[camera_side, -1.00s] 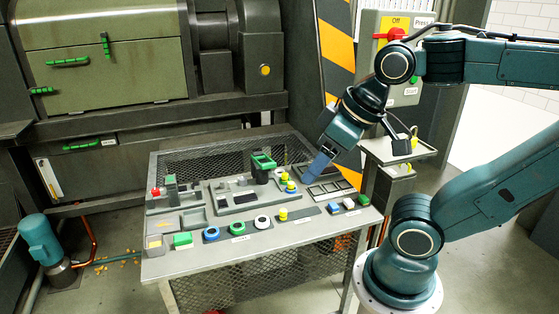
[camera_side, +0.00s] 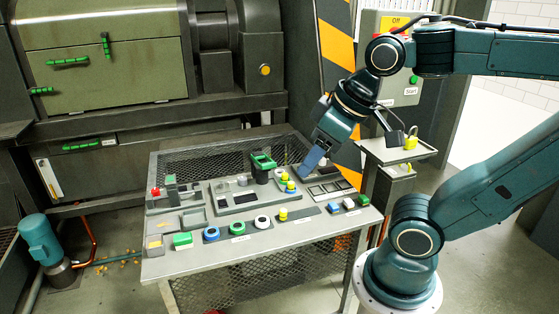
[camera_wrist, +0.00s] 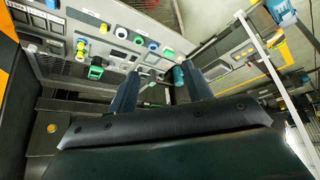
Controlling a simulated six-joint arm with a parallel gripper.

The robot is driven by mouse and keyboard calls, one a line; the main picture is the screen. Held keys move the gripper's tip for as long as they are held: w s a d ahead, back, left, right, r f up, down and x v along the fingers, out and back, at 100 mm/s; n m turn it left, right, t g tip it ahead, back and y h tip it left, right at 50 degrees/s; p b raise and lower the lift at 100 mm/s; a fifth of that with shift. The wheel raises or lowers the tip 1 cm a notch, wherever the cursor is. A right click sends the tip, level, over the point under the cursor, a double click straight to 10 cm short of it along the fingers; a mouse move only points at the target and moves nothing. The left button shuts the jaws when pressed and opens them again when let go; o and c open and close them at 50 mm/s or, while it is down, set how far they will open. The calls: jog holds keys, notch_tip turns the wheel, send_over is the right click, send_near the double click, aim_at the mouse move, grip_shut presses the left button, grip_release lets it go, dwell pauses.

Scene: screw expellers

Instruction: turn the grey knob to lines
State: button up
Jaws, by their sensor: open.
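A small grey block-like part (camera_side: 242,181), which may be the grey knob, is on the raised control panel, left of the green and black handle (camera_side: 263,167). Its line marks are too small to read. My gripper (camera_side: 305,172) hangs over the right part of the panel, right of the handle and near the stacked yellow and blue knobs (camera_side: 290,187). In the wrist view my gripper (camera_wrist: 160,82) shows two dark fingers well apart with nothing between them. The green and black handle (camera_wrist: 96,71) also shows there. I cannot pick out the grey knob there.
The control table (camera_side: 250,253) carries a front row with a green block (camera_side: 182,239), a blue ring knob (camera_side: 211,233), a white knob (camera_side: 262,222) and a yellow knob (camera_side: 283,214). A red button (camera_side: 155,191) is at left. A small shelf (camera_side: 375,148) stands right of my gripper.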

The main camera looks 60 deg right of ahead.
jog(key=w+d+r+n, duration=0.1)
jog(key=w+d+r, duration=0.15)
jog(key=w, duration=0.35)
jog(key=n+g, duration=0.5)
jog(key=n, duration=0.5)
send_over(243, 179)
notch_tip(243, 179, down, 22)
jog(key=shift+s+f, duration=0.1)
jog(key=shift+s, duration=0.1)
jog(key=f, duration=1.3)
jog(key=shift+w+d+f, duration=0.1)
jog(key=shift+w+f, duration=0.15)
jog(key=shift+f, duration=0.15)
